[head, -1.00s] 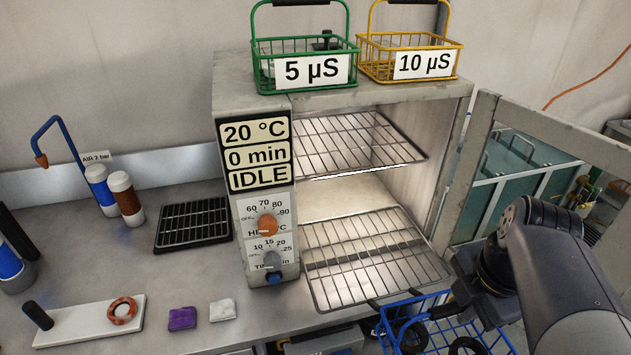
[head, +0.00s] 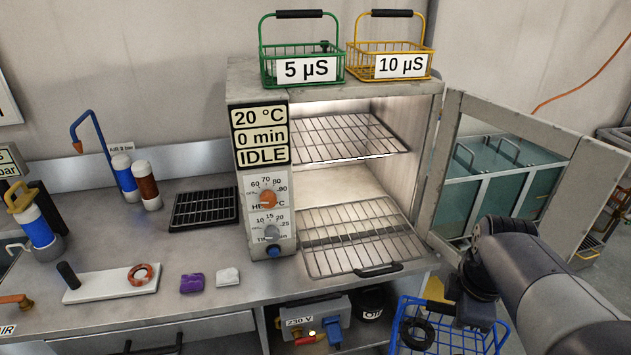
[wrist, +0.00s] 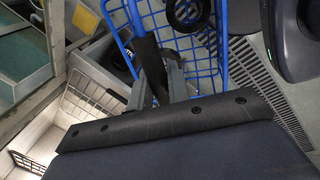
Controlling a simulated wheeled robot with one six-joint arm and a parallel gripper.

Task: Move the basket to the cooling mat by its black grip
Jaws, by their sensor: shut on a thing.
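The blue wire basket (head: 457,341) hangs from my gripper (head: 474,312) at the lower right, in front of the bench edge and clear of the oven. It also shows in the wrist view (wrist: 224,52), with a black ring (wrist: 187,12) in it. In the wrist view my gripper (wrist: 160,82) is shut on the basket's black grip (wrist: 150,62). The cooling mat, taken to be the black ribbed mat (head: 204,208), lies bare on the bench left of the oven.
The oven (head: 265,220) stands open with empty racks; its door (head: 450,160) swings out right, close to my arm. Green (head: 305,68) and yellow (head: 392,62) baskets stand on top. Purple (head: 192,283) and white (head: 228,277) blocks lie in front of the mat.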

